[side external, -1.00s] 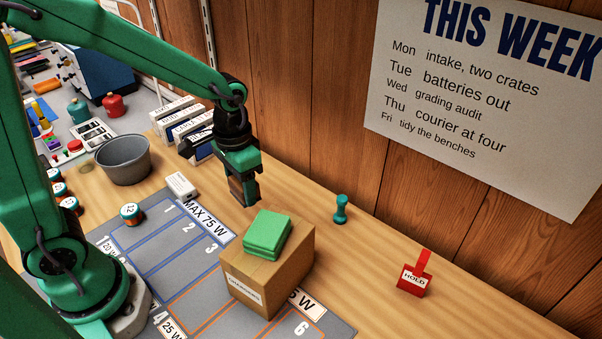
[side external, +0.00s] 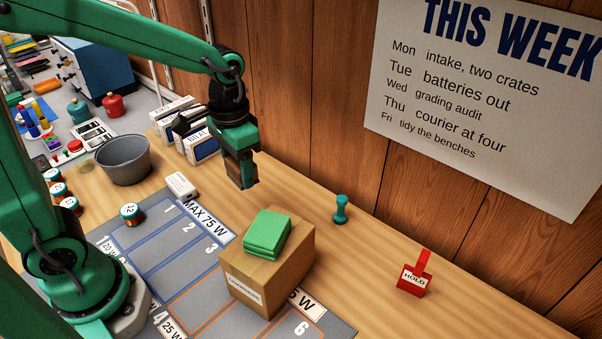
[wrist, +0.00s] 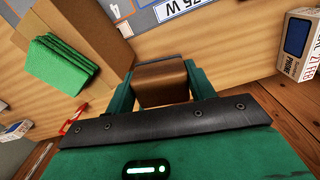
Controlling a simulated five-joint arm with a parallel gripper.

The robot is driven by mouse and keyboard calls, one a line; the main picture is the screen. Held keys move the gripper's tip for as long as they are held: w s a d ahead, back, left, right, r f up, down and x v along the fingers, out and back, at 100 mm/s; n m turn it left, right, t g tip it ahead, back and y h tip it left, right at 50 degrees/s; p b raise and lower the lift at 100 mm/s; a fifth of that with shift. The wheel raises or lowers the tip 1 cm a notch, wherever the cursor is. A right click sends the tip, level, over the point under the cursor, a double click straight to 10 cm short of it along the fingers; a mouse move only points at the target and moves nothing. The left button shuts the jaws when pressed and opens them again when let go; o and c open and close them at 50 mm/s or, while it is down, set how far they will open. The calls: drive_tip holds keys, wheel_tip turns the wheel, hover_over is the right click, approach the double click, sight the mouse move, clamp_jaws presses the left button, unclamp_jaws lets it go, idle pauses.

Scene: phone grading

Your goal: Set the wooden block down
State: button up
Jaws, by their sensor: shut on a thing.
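My gripper (side external: 246,178) is over the bare wooden bench, behind and to the left of the cardboard box. In the wrist view, the wooden block (wrist: 162,82) is a brown piece held between the two green fingers. My gripper is shut on it. In the side view the fingers mostly hide the block. Whether its underside touches the bench cannot be told.
The cardboard box (side external: 262,284) with green pads (side external: 268,236) on top stands on the grey mat. A teal stamp-like piece (side external: 341,209) and a red HOLD sign (side external: 414,277) stand to the right. Upright boxes (side external: 180,122) and a grey bucket (side external: 123,160) stand left. Panelling is behind.

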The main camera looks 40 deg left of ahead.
drive_tip(key=w+d+r+m, duration=0.1)
drive_tip(key=w+d+m, duration=0.15)
drive_tip(key=d, duration=0.55)
drive_tip(key=w+d+m, duration=0.1)
drive_tip(key=d+m, duration=0.3)
drive_tip(key=d, duration=0.4)
drive_tip(key=w+d+r+m, duration=0.15)
drive_tip(key=d+m, duration=0.25)
drive_tip(key=d, duration=0.4)
drive_tip(key=s+d+f+m, duration=0.1)
drive_tip(key=s+d+m, duration=0.2)
drive_tip(key=d, duration=0.5)
drive_tip(key=s+d+f+m, duration=0.1)
drive_tip(key=s+d+m, duration=0.2)
drive_tip(key=d, duration=0.6)
drive_tip(key=shift+a+f, duration=0.2)
drive_tip(key=shift+f, duration=7.8)
drive_tip(key=shift+f, duration=0.15)
drive_tip(key=o, duration=1)
wheel_tip(320, 180, up, 12)
drive_tip(key=shift+r, duration=0.2)
